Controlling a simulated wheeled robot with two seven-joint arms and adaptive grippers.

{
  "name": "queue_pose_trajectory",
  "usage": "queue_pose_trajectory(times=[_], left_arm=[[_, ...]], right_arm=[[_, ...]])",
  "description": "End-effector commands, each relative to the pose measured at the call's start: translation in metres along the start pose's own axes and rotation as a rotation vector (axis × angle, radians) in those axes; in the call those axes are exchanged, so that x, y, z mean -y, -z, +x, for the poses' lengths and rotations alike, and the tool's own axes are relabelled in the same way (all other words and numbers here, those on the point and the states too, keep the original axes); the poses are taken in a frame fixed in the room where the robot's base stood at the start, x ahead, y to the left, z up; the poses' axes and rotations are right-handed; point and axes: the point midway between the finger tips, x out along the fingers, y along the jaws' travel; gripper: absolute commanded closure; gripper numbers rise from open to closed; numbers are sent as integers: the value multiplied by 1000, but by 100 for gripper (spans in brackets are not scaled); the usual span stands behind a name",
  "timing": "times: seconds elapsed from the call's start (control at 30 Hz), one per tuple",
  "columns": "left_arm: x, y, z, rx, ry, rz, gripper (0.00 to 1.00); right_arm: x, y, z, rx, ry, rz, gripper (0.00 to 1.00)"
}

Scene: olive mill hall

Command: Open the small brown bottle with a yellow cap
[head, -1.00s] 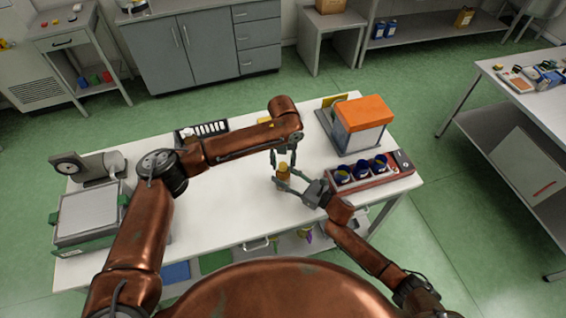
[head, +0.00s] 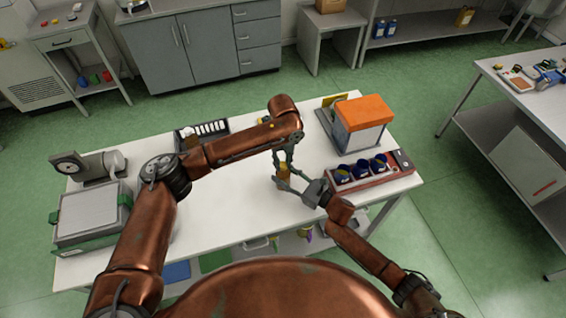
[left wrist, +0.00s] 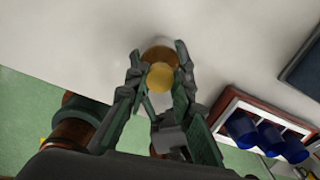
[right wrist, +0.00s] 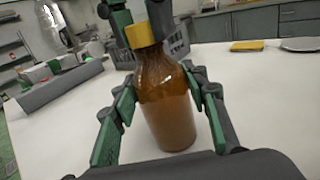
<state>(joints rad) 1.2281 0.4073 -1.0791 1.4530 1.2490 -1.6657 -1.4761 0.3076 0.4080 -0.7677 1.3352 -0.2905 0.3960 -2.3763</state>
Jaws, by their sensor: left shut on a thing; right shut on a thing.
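The small brown bottle (right wrist: 165,105) stands on the white table, its yellow cap (right wrist: 138,36) at the top of its neck. My right gripper (right wrist: 163,105) is shut on the bottle's body, one finger on each side. My left gripper (right wrist: 140,14) comes from above and is shut on the cap; in the left wrist view the cap (left wrist: 160,76) lies between its fingertips, with the brown bottle (left wrist: 158,54) behind it. In the head view the bottle (head: 283,171) is small and partly hidden by both grippers. I cannot tell whether the cap is loosened.
A red rack (head: 372,176) with blue cups stands right of the bottle. An orange-topped box (head: 362,115) is behind it. A black rack (head: 203,132) with white items is at the back, and a grey-topped box (head: 88,212) at the left. The table (head: 225,212) is clear left of the bottle.

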Motion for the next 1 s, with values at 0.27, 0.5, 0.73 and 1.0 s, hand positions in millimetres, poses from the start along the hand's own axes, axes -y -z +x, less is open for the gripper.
queue_pose_trajectory(times=[0.27, 0.5, 0.73, 1.0], left_arm=[[0, 1, 1, -3, 0, -574, 100], [0, 2, 0, -4, 0, -1080, 100], [1, 2, 0, -4, -1, -1576, 100], [1, 2, 0, -3, -3, -2177, 100]], right_arm=[[0, 6, -2, -10, 3, 3, 100], [0, 6, -2, -10, 3, 3, 100], [0, 6, -2, -11, 3, 3, 100], [0, 6, -2, -11, 4, 3, 100]])
